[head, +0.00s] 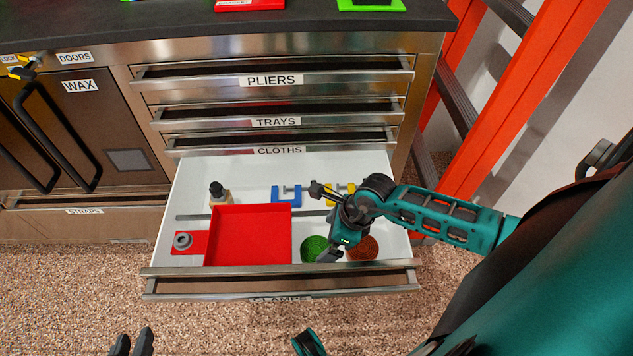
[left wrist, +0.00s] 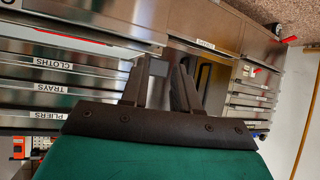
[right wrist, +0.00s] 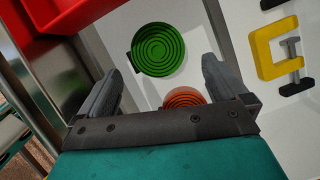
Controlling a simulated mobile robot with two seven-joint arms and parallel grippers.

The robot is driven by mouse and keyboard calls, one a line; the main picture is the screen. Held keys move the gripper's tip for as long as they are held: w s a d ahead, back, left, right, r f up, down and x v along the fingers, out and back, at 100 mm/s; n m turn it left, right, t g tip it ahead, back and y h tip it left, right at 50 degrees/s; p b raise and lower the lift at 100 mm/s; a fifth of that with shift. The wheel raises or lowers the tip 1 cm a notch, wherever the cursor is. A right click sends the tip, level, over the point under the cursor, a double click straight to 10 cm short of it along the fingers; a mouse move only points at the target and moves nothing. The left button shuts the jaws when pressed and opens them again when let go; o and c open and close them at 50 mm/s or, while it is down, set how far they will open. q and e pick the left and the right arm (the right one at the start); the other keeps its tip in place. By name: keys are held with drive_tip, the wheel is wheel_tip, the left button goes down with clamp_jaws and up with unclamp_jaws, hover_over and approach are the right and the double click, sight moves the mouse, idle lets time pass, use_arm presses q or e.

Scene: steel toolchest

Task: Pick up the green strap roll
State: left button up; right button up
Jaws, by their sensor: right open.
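The green strap roll (head: 315,248) is a coiled round disc lying in the open white drawer, right of the red tray. It also shows in the right wrist view (right wrist: 159,50), beyond my fingertips and between their lines. My right gripper (head: 329,256) is over the drawer beside the green roll and hides part of its right side. In the right wrist view the right gripper (right wrist: 160,75) is open with nothing between its fingers. My left gripper (head: 133,342) is low at the left, in front of the drawer, with its fingers apart and empty; they also show in its wrist view (left wrist: 164,68).
An orange strap roll (head: 362,249) lies right of the green one. The drawer (head: 160,250) also holds a red tray (head: 250,208), a blue clamp (head: 287,195), a yellow clamp (head: 345,190) and a small bottle (head: 219,195). Closed-in drawers rise behind; an orange ladder (head: 510,100) stands right.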

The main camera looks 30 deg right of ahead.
sight(316, 249)
drive_tip(key=x, duration=0.2)
drive_tip(key=b+x, duration=0.1)
drive_tip(key=x, duration=0.1)
drive_tip(key=b+x, duration=0.1)
drive_tip(key=x, duration=0.1)
drive_tip(key=shift+a, duration=0.3)
drive_tip(key=shift+w+f+b, duration=0.1)
drive_tip(key=shift+f+b, duration=0.1)
drive_tip(key=shift+b, duration=0.1)
drive_tip(key=shift+c, duration=0.7)
drive_tip(key=c, duration=0.7)
drive_tip(key=shift+c, duration=0.2)
